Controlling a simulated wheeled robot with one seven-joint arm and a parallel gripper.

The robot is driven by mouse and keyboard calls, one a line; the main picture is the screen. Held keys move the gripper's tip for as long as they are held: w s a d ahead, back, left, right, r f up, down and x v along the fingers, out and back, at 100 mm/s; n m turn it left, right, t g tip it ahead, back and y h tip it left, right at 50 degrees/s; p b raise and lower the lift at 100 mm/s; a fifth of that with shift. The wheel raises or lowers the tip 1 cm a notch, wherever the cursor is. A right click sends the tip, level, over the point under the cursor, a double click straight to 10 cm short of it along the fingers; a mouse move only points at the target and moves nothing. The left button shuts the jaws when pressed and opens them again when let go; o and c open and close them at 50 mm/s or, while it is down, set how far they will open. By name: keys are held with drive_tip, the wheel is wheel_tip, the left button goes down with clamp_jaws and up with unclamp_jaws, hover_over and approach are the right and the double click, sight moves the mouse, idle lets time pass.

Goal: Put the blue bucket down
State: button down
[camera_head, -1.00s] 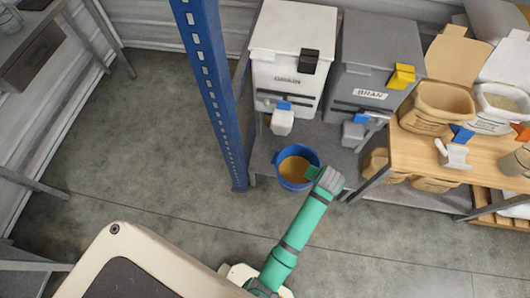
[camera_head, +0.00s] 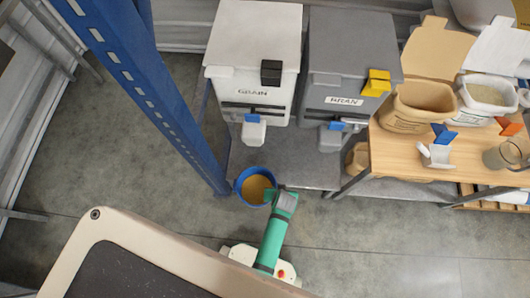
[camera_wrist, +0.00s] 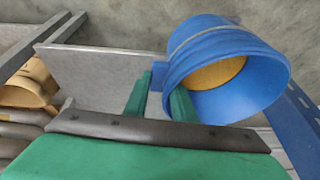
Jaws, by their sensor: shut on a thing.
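The blue bucket (camera_head: 242,186) holds a tan-yellow fill and is in front of the white GRAIN hopper (camera_head: 252,85), by the front edge of the low grey shelf. In the wrist view the bucket (camera_wrist: 245,100) shows large at the upper right, with its fill visible inside. My gripper (camera_head: 270,196) is at the bucket's right side. In the wrist view its green fingers (camera_wrist: 160,100) are shut on a blue part on the bucket's side. I cannot tell whether the bucket's base touches anything.
A grey BRAN hopper (camera_head: 345,75) stands right of the GRAIN hopper. A blue upright post (camera_head: 160,100) is close on the bucket's left. A wooden table (camera_head: 400,155) with open sacks and scoops is at right. The floor at left (camera_head: 80,150) is clear.

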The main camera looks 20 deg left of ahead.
drive_tip(key=w+a+f, duration=0.1)
drive_tip(key=w+a, duration=0.3)
drive_tip(key=w, duration=0.3)
drive_tip(key=w+a+f, duration=0.2)
drive_tip(key=w+a, duration=0.2)
drive_tip(key=w, duration=0.4)
drive_tip(key=shift+f, duration=0.2)
drive_tip(key=c, duration=1.8)
unclamp_jaws()
drive_tip(key=shift+s+f, duration=0.1)
drive_tip(key=shift+f, duration=0.05)
drive_tip(key=o, duration=0.3)
